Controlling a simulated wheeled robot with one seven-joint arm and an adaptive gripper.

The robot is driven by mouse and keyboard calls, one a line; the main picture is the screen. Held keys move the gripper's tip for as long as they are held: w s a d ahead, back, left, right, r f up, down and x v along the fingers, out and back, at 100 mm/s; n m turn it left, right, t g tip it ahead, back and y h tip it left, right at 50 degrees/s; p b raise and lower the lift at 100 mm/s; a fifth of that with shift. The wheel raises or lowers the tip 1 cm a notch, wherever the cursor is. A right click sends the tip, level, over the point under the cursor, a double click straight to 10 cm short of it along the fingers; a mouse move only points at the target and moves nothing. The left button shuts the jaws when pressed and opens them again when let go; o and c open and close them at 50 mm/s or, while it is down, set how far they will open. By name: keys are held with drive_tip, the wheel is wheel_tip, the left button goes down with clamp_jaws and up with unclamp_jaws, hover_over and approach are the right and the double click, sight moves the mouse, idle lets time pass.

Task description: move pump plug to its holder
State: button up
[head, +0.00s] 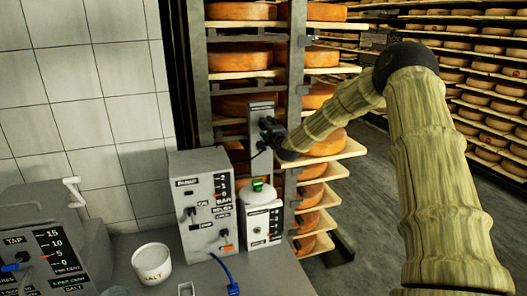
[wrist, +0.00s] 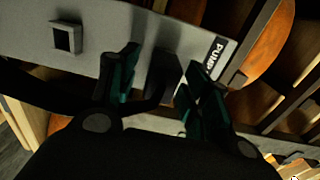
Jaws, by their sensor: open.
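A grey panel labelled PUMP (wrist: 200,30) faces my gripper in the wrist view. It hangs by the cheese rack in the head view (head: 262,112). A dark plug (wrist: 163,72) with a black cable sits against this panel, between the two green fingers of my gripper (wrist: 161,60). The fingers are open, one on either side of the plug, with gaps visible. In the head view my gripper (head: 271,132) is small and dark, and the plug cannot be made out. A square fitting with a dark opening (wrist: 65,38) stands on the panel; I cannot tell if it is the holder.
A white salt cup (head: 152,265), a blue cable (head: 226,272) and a tap box (head: 40,250) are nearby. Cheese shelves (head: 325,148) flank my gripper closely.

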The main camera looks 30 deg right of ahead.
drive_tip(key=shift+b, duration=0.35)
idle(0.4)
clamp_jaws()
